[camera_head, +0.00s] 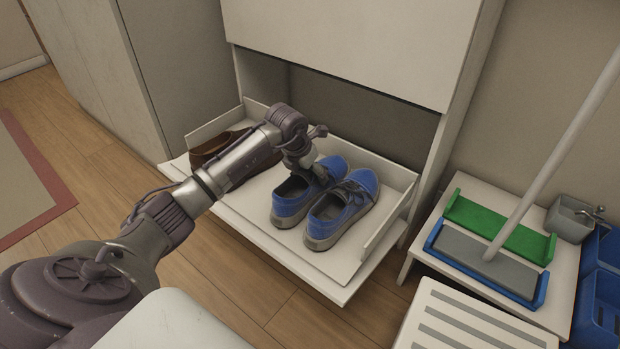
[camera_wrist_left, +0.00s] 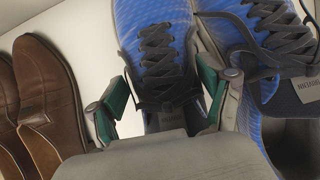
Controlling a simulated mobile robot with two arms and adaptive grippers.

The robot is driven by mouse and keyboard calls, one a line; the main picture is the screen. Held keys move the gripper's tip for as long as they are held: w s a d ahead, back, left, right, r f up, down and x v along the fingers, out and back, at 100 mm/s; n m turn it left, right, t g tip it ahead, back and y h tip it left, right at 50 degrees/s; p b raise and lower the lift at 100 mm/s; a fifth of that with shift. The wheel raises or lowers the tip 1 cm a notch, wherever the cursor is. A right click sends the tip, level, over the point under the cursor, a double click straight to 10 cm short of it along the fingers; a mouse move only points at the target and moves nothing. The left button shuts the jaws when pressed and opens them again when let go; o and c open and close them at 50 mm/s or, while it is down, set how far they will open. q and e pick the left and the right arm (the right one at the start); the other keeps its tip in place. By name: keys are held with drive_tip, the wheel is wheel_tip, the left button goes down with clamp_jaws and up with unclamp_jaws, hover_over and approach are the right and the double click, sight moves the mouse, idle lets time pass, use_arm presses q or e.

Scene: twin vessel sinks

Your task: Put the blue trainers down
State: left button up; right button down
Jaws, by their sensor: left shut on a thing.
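The pair of blue trainers (camera_head: 347,213) with grey soles and dark laces is side by side over the right part of the pulled-out white shoe tray (camera_head: 262,228). My left gripper (camera_head: 308,168) comes down on them from above. In the left wrist view, the fingers (camera_wrist_left: 162,97) straddle the left trainer (camera_wrist_left: 152,28), shut on it at the laces. The right trainer (camera_wrist_left: 262,50) lies just outside the right finger. The soles look level with the tray; I cannot tell whether they bear on it. My right gripper is out of view.
Brown leather shoes (camera_head: 212,147) stand on the tray's left part and also show in the left wrist view (camera_wrist_left: 45,85). A raised edge (camera_head: 388,222) bounds the tray's right side. A low white table (camera_head: 462,188) with green and blue-edged pads and a pole stands right.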

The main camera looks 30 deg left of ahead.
use_arm(q)
drive_tip(key=shift+r, duration=0.1)
drive_tip(key=o, duration=1.7)
